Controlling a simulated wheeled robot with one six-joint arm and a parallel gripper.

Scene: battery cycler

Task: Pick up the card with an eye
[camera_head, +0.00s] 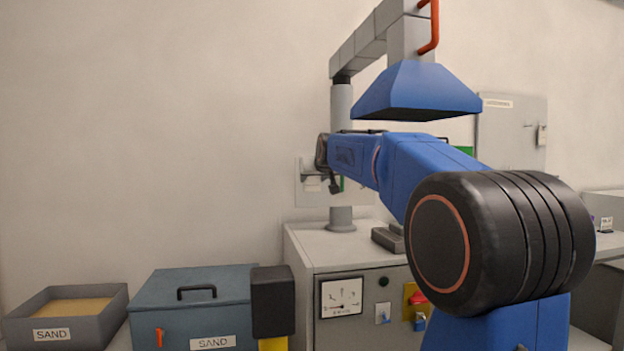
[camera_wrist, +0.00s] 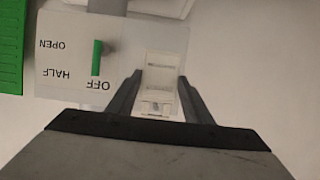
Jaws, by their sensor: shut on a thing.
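My gripper (camera_wrist: 159,92) is shut on a small pale, card-like piece (camera_wrist: 159,76) in the wrist view. The piece lies between the two dark fingers, with a small dark mark near its lower end. No eye picture can be made out on it. It is in front of or against the right edge of a white panel; whether it touches the panel cannot be told. In the head view my gripper is at the wall panel (camera_head: 306,196) behind the bench, and my arm hides most of it. The piece cannot be made out there.
The white panel (camera_wrist: 60,72) carries a green lever and the words OPEN, HALF and OFF. A green ribbed block (camera_wrist: 10,45) is to its left. A blue hood (camera_head: 418,92) hangs above my arm. A grey cabinet (camera_head: 300,262), a lidded box (camera_head: 190,290) and a sand tray (camera_head: 100,310) stand below.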

